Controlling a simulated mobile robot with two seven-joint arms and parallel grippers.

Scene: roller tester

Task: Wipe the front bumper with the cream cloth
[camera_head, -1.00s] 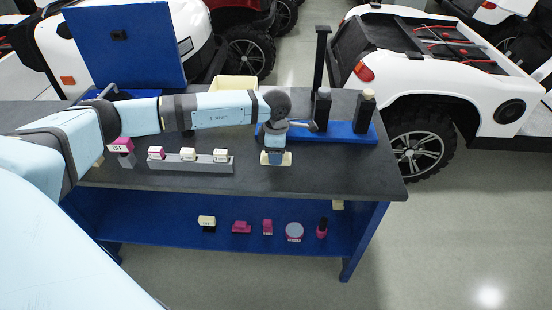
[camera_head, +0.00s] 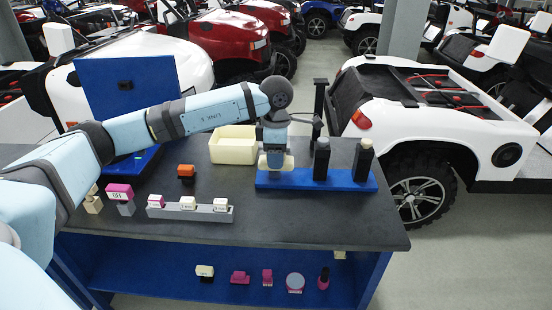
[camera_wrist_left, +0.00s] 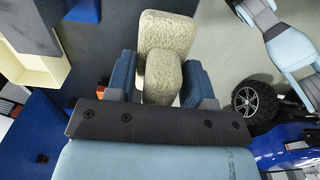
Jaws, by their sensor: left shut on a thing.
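My left gripper (camera_head: 276,163) is shut on the cream cloth (camera_wrist_left: 165,50), a thick, rough-textured pad. In the left wrist view the pad sits between the two blue fingers of the gripper (camera_wrist_left: 161,85). In the head view a small part of the cloth (camera_head: 288,162) shows beside the fingers, in front of the blue stand on the bench. It appears held above the bench top. A white vehicle (camera_head: 455,115) stands at the right, and another white vehicle (camera_head: 150,50) stands behind the bench at the left. I cannot tell which surface is the front bumper.
The dark bench top (camera_head: 310,215) holds a cream bin (camera_head: 233,150), a blue stand (camera_head: 330,182) with black posts, an upright blue panel (camera_head: 120,95) and a grey block rack (camera_head: 190,213). Several small items lie on the blue shelf below. Grey floor is clear at the right.

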